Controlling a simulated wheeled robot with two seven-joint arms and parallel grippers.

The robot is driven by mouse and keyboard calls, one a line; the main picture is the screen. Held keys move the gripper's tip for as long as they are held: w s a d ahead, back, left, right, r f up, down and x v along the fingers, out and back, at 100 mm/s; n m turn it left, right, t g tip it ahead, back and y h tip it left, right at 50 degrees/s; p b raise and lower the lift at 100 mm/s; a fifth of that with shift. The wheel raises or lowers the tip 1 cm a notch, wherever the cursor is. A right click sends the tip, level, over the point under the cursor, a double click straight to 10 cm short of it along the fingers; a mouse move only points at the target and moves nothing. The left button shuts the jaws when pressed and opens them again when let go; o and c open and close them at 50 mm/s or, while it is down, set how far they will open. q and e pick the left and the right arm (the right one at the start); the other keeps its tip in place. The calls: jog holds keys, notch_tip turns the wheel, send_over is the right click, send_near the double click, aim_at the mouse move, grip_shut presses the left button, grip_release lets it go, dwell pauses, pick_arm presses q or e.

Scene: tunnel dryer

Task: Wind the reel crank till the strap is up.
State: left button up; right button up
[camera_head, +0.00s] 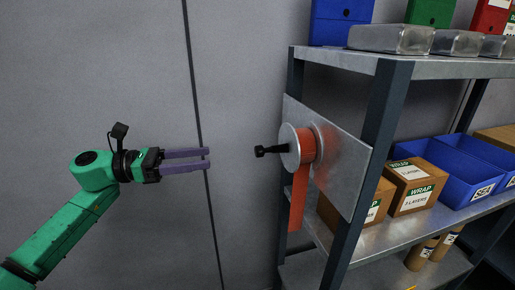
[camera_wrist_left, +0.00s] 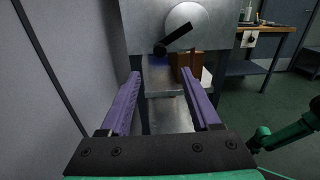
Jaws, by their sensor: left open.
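The reel (camera_head: 297,147) is a grey disc with an orange strap (camera_head: 297,200) wound on it, mounted on a metal plate at the shelf's end. The strap hangs below the reel. A black crank (camera_head: 271,150) sticks out from the disc toward my left gripper. In the left wrist view the crank (camera_wrist_left: 172,39) slants across the disc, its knob at lower left. My left gripper (camera_head: 207,158) is open and empty, to the left of the crank and apart from it. Its purple fingers (camera_wrist_left: 163,92) point toward the reel. My right gripper does not show.
The steel shelf (camera_head: 345,60) holds clear boxes, wrap cartons (camera_head: 412,187) and blue bins (camera_head: 450,170). Its dark post (camera_head: 376,130) stands beside the plate. A bare grey wall lies behind. Space between gripper and crank is free. A workbench (camera_wrist_left: 275,30) stands farther right.

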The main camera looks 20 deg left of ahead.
pick_arm(q)
jog(key=p, duration=0.3)
send_near(258, 151)
jog(key=x, duration=0.3)
jog(key=w+x, duration=0.1)
jog(key=x, duration=0.1)
jog(key=shift+a, duration=0.2)
jog(key=x, duration=0.2)
jog(key=p+x, duration=0.1)
jog(key=x, duration=0.1)
jog(key=shift+w+d+f, duration=0.2)
jog(key=shift+f, duration=0.05)
jog(key=shift+w+d+f, duration=0.1)
jog(key=shift+w+d, duration=0.05)
jog(key=shift+d, duration=0.15)
grip_shut()
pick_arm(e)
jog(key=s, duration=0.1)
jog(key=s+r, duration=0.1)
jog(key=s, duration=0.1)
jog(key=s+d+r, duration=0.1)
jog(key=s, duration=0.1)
